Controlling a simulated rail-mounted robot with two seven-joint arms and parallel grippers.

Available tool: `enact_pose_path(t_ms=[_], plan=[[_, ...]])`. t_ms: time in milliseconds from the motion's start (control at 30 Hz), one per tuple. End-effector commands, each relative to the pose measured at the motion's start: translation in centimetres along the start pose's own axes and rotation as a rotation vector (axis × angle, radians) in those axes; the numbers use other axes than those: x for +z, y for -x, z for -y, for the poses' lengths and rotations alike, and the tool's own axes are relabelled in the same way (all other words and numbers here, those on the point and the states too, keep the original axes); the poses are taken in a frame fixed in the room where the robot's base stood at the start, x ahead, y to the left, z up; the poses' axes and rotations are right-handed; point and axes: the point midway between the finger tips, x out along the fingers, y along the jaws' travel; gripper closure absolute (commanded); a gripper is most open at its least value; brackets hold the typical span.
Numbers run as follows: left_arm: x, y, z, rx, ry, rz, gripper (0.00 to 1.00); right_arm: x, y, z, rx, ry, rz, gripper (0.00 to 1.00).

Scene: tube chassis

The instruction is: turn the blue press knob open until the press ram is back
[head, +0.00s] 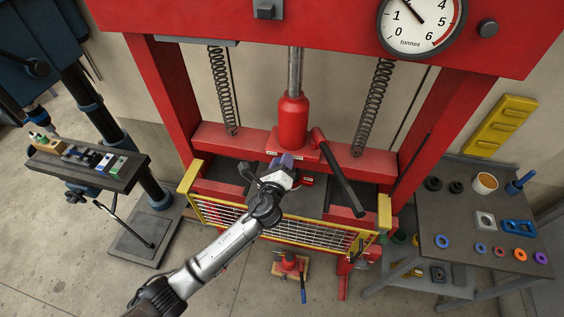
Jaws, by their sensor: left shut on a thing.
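The red press stands in front of me. A small blue-purple knob (286,159) shows at the foot of the red jack (293,121), low on its left side. My left gripper (282,168) reaches in from the lower left and is shut on this knob. Its fingers hide most of the knob. The silver ram (294,72) stands out of the jack's top and runs up to the red top beam. My right gripper is out of view.
A black pump handle (340,175) slants down close to the right of my gripper. A yellow mesh guard (285,227) lies below my wrist. Coil springs (372,107) hang on both sides. A side table (455,215) with rings and tools stands at right.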

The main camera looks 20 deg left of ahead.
Motion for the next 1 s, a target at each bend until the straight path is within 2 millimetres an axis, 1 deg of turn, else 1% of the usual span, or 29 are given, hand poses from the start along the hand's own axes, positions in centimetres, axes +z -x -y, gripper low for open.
enact_pose_path(t_ms=[267,1000], plan=[[-0.1,0.0,-0.1,-0.004,0.130,0.004,0.88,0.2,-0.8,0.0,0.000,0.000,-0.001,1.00],[-0.3,0.0,-0.3,-0.020,0.823,0.021,0.88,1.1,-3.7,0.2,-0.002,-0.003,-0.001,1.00]])
